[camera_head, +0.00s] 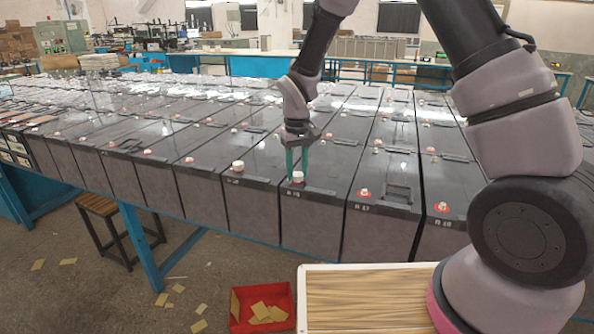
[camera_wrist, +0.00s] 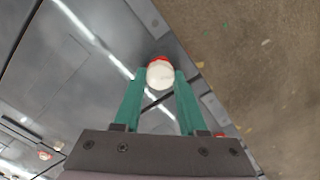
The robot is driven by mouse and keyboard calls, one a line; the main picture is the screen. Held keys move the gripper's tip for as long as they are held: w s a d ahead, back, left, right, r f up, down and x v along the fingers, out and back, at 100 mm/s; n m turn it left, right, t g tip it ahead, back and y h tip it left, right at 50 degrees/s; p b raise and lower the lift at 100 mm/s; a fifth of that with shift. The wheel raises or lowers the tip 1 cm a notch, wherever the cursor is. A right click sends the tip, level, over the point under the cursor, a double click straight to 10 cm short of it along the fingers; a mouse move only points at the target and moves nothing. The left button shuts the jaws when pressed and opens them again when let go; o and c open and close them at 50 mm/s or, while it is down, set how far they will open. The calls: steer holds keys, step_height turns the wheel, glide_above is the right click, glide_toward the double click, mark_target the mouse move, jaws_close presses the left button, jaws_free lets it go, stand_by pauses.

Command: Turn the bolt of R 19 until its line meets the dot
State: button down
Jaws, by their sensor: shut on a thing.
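The bolt of R 19 (camera_head: 298,178) is a pale cap on a red base near the front edge of a grey battery (camera_head: 313,222) labelled R 19. My gripper (camera_head: 297,171) comes down from above, its two green fingers on either side of the bolt. In the wrist view the fingers close on the round white bolt (camera_wrist: 160,75), with a red rim showing behind it. My gripper is shut on the bolt. I cannot make out the line or the dot in either view.
A similar pale-capped bolt (camera_head: 238,167) stands on the battery to the left. The battery labelled R 17 (camera_head: 382,235) is to the right, with a smaller terminal (camera_head: 364,193). A red bin (camera_head: 262,307) with tan cards and a wooden-topped tray (camera_head: 301,300) are in front, below.

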mark_target(298, 173)
steer(key=m, duration=0.6)
steer(key=shift+m, duration=0.3)
steer(key=m, duration=0.5)
steer(key=shift+m, duration=0.3)
steer(key=shift+d, duration=0.1)
steer(key=shift+c, duration=2.3)
jaws_free()
step_height(298, 173, up, 11)
